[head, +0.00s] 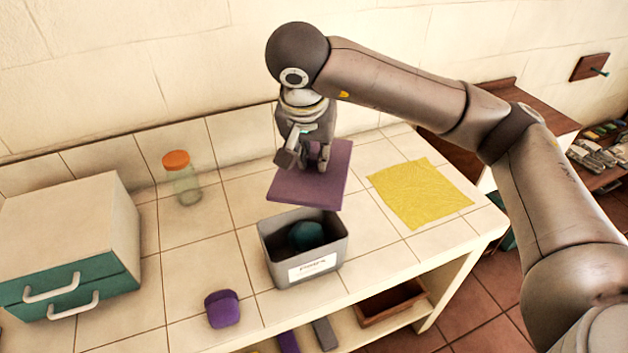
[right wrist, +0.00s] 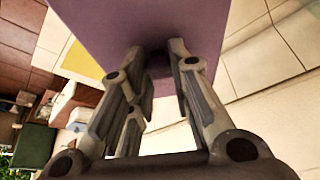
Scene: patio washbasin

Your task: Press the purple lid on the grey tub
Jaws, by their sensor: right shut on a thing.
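The purple lid (head: 327,187) is a flat square held above the counter, just behind and above the grey tub. My right gripper (head: 312,168) is shut on it from above; in the right wrist view the fingers (right wrist: 165,60) close on a dark knob-like part in the middle of the lid (right wrist: 218,22). The grey tub (head: 274,261) stands open on the tiles, with a label on its front and a teal round thing (head: 306,235) inside. The lid is apart from the tub. My left gripper is not in view.
A yellow cloth (head: 420,193) lies to the right of the tub. A jar with an orange top (head: 184,180) and a white box with teal drawers (head: 75,240) stand left. A small purple block (head: 222,309) lies front left. The counter's front edge is close to the tub.

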